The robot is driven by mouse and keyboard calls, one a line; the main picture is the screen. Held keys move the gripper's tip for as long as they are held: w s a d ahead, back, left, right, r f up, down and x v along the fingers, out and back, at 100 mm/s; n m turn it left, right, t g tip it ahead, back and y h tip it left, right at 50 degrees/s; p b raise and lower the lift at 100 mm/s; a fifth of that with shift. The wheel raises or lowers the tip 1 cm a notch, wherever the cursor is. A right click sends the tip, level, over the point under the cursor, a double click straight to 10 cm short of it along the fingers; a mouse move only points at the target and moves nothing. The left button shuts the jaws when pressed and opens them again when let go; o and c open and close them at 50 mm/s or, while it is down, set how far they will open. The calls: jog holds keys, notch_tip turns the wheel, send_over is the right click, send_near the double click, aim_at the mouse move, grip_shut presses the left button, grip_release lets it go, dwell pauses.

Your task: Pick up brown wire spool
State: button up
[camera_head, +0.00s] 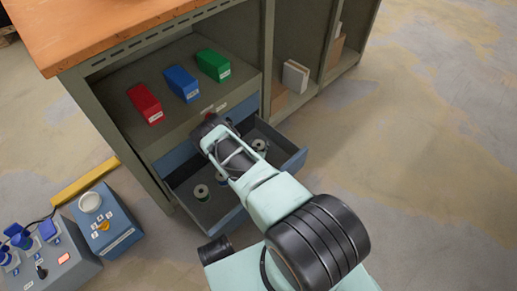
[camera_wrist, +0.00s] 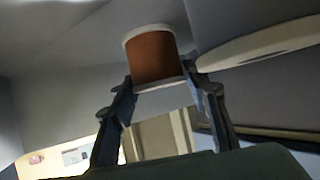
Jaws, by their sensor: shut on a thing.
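The brown wire spool (camera_wrist: 153,57) has a brown winding between white rims. In the wrist view it sits between the two fingertips of my gripper (camera_wrist: 158,80), which is shut on it. In the head view my arm reaches over the open drawer (camera_head: 237,217). The wrist and arm hide most of the gripper there, and the spool cannot be made out clearly.
Red (camera_head: 145,103), blue (camera_head: 182,83) and green (camera_head: 213,64) boxes stand on the shelf above. Control boxes (camera_head: 105,224) lie on the floor at left.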

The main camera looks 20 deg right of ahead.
jog(key=c, duration=0.5)
